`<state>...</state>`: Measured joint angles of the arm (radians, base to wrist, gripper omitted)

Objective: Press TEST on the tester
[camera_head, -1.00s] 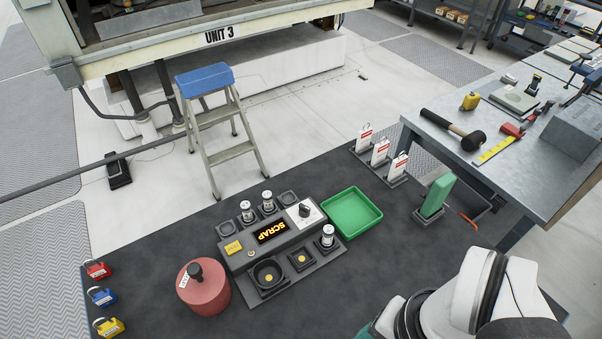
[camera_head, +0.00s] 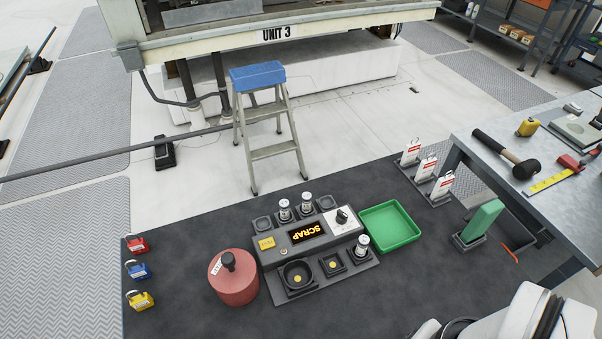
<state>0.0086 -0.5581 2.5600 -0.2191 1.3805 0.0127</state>
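The tester (camera_head: 319,254) is a grey box on the dark mat, with a black display reading SCRAP in yellow letters, upside down in the picture. A yellow button (camera_head: 266,243) sits at the left of its face; its lettering is too small to read surely. A black knob (camera_head: 343,216) on a white plate is at its right end. Small silver cylinders (camera_head: 284,210) stand in holders behind it, and another (camera_head: 362,246) stands at its front right. My gripper is out of view; only white parts of my arm show at the bottom right.
A red canister (camera_head: 234,284) stands left of the tester and a green tray (camera_head: 390,227) right of it. Red, blue and yellow padlocks (camera_head: 138,271) lie at the mat's left. A green block (camera_head: 482,221) and red-white tags (camera_head: 427,167) stand at right. The mat's front middle is clear.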

